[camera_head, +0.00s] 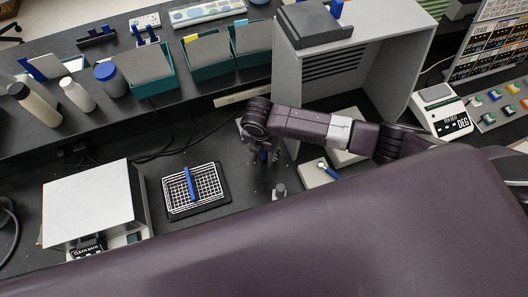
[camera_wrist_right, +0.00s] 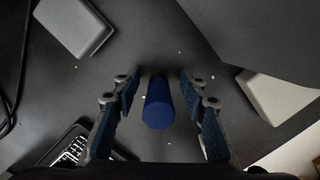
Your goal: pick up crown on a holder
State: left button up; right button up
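My right gripper (camera_head: 263,153) points down over the dark bench, left of the grey open-fronted box. In the right wrist view it (camera_wrist_right: 160,84) is open, with one finger on each side of an upright blue cylinder (camera_wrist_right: 158,108), likely the holder. Gaps show between the fingers and the cylinder. I cannot make out a crown on it; the small pale specks on the bench are too small to identify. In the head view the gripper hides this spot. My left gripper is not in view.
A white wire rack (camera_head: 208,190) with a blue bar stands left of the gripper. A white-topped box (camera_head: 92,203) is further left. The grey box (camera_head: 290,75) rises close on the right. A pale block with a blue-tipped piece (camera_head: 318,173) lies nearby.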

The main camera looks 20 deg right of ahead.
jog(key=shift+a+f, duration=0.1)
jog(key=shift+f, duration=0.05)
grip_shut()
dwell(0.4)
